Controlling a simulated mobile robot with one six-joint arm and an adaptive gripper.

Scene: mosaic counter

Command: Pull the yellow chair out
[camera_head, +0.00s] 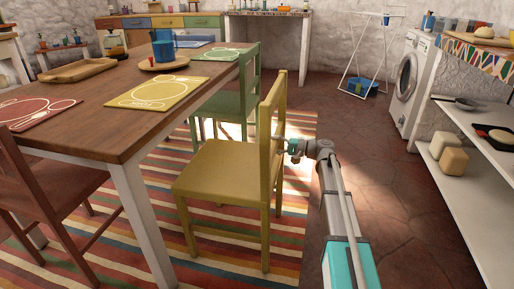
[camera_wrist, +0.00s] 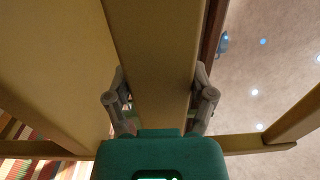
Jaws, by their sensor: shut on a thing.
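The yellow chair (camera_head: 222,166) stands on the striped rug beside the wooden table (camera_head: 118,104), its seat facing the table and its back toward my arm. My gripper (camera_head: 287,147) is at the outer side of the chair's back. In the wrist view, my gripper (camera_wrist: 160,100) has one finger on each side of a yellow slat of the chair back (camera_wrist: 152,50) and is shut on it. The fingertips are partly hidden by the slat's edges.
A green chair (camera_head: 236,105) stands just behind the yellow one, and a red-brown chair (camera_head: 40,195) is at left. A white shelf (camera_head: 455,175) and a washing machine (camera_head: 408,82) line the right. Tiled floor (camera_head: 400,215) between is clear.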

